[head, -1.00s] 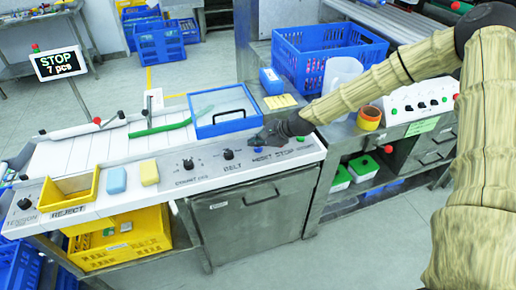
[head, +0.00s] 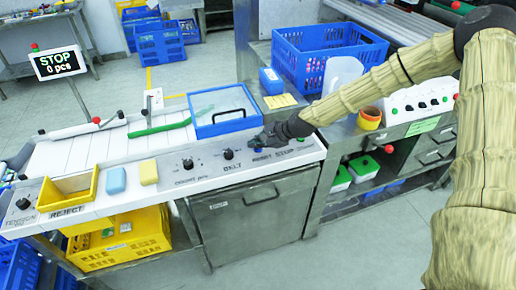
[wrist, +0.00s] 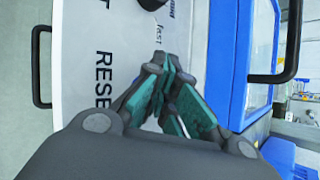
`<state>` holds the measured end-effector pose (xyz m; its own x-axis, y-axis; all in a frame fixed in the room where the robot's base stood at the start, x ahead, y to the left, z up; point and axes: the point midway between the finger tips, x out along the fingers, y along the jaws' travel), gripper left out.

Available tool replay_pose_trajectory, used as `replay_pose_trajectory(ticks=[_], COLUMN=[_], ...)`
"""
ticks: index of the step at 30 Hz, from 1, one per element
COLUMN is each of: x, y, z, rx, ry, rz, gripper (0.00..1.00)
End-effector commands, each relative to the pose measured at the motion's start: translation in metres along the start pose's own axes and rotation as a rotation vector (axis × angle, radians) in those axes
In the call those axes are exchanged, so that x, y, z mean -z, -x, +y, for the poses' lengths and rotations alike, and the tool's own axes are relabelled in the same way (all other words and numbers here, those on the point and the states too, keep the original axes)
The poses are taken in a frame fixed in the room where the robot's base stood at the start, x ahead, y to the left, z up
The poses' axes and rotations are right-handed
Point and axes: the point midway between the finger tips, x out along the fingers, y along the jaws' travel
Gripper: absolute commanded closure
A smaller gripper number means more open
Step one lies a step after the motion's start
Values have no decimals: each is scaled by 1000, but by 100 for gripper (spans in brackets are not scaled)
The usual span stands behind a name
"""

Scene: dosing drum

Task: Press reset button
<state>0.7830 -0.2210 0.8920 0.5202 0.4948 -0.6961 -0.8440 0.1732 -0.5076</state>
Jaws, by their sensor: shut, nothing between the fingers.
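My gripper (head: 262,141) is shut and empty, its fingertips down at the white control panel (head: 215,165), just above the RESET lettering. The reset button is mostly or wholly hidden by the fingers, so I cannot tell whether they touch it. In the wrist view the closed fingers (wrist: 174,75) with teal pads point at the panel beside the printed word RESET (wrist: 104,82). The display (head: 58,63) at the left reads STOP, 0 pcs.
The BELT knob (head: 228,154) and another knob (head: 188,164) sit left of my gripper. A yellow bin (head: 68,190) and two sponges are further left on the panel.

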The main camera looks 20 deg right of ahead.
Motion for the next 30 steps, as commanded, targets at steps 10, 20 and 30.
replay_pose_trajectory(ticks=[10,20,30], x=[1,-6,-8], y=[0,8,12], z=[1,-6,-8], rx=[-1,-1,-1], ry=[-1,-1,-1], rz=[1,0,0], gripper=[100,100,100])
